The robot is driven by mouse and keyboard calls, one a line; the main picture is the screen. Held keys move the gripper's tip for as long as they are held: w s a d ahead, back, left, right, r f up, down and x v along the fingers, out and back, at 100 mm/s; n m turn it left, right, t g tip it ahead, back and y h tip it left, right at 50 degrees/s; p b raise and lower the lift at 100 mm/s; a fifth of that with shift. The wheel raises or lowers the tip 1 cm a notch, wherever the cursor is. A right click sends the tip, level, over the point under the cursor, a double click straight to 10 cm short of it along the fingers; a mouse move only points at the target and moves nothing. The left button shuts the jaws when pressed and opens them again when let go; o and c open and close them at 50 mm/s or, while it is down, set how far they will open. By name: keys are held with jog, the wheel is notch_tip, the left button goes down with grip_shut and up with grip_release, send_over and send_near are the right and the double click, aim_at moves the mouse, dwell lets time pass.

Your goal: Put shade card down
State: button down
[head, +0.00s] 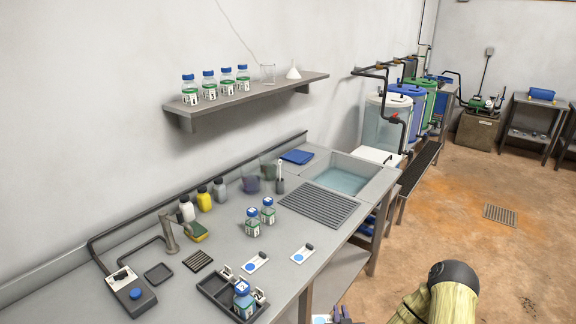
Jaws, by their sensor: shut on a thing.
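A white shade card (321,319) with a blue spot shows at the bottom edge, mostly cut off by the frame. My gripper (341,315) is beside it at the bottom edge, only its tip in view, and it is shut on that card. The card is in front of the bench's front edge, to the right of the dark tray. Two similar white cards with blue spots and dark clips lie on the bench, one on the left (255,263) and one on the right (303,254).
A dark tray (214,289) holds a blue-capped bottle (243,300). Two blue-capped bottles stand behind the cards, before a drain grid (319,204) and a sink (345,176). Bare bench lies around the right card. My arm is at lower right.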

jog(key=shift+f, duration=0.1)
jog(key=s+f, duration=0.4)
jog(key=f, duration=0.1)
jog(key=shift+f, duration=0.15)
jog(key=shift+s, duration=0.15)
jog(key=shift+s+f, duration=0.1)
jog(key=shift+s, duration=0.05)
jog(key=shift+w, duration=0.2)
dwell(3.8)
